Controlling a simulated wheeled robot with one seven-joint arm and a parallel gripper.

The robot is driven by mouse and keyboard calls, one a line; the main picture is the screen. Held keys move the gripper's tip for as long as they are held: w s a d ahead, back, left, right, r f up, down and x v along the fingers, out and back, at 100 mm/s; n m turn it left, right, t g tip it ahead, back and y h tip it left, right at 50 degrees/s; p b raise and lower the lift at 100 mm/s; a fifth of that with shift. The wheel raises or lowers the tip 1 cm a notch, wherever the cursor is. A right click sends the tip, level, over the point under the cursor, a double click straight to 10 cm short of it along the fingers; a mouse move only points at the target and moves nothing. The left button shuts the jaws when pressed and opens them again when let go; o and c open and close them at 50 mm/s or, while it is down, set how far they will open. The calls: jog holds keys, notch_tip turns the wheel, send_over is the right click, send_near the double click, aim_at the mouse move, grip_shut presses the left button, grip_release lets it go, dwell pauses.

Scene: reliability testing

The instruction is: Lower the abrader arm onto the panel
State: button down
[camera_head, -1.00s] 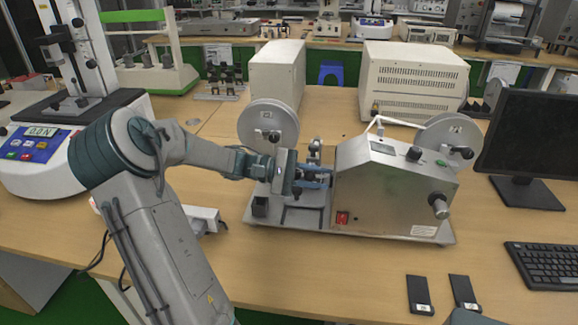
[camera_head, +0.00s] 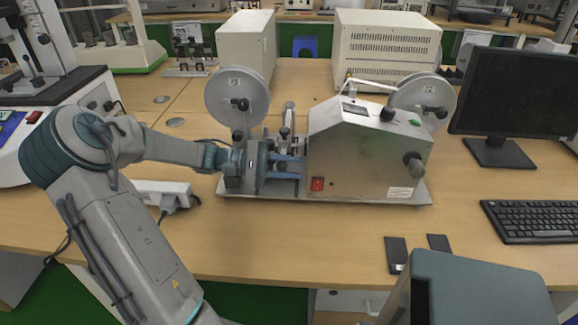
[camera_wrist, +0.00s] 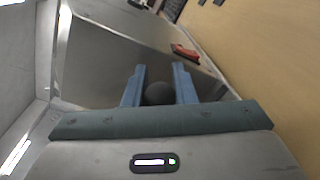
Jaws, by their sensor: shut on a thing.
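The abrader is a metal machine (camera_head: 360,155) with a sloped top, reels and a red switch, on a flat base plate (camera_head: 400,194). My gripper (camera_head: 292,167) reaches in from the left, low beside the machine's left face. In the wrist view, the gripper's two blue fingers (camera_wrist: 160,85) are shut on a dark round knob (camera_wrist: 158,94). I take the knob to be the abrader arm's end, but its link to the arm is hidden. A grey upright bar (camera_head: 288,112) shows just behind the gripper. The panel cannot be made out.
A reel (camera_head: 237,97) stands close behind my gripper, and another (camera_head: 425,97) is at the machine's right. A white power strip (camera_head: 160,193) lies under my arm. A monitor (camera_head: 515,95) and keyboard (camera_head: 535,220) are at the right.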

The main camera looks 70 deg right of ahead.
jog(key=c, duration=1.2)
grip_release()
jog(key=shift+w, duration=0.1)
jog(key=p+v, duration=0.1)
jog(key=v, duration=1.2)
jog(key=shift+w+a, duration=0.1)
jog(key=shift+w, duration=0.25)
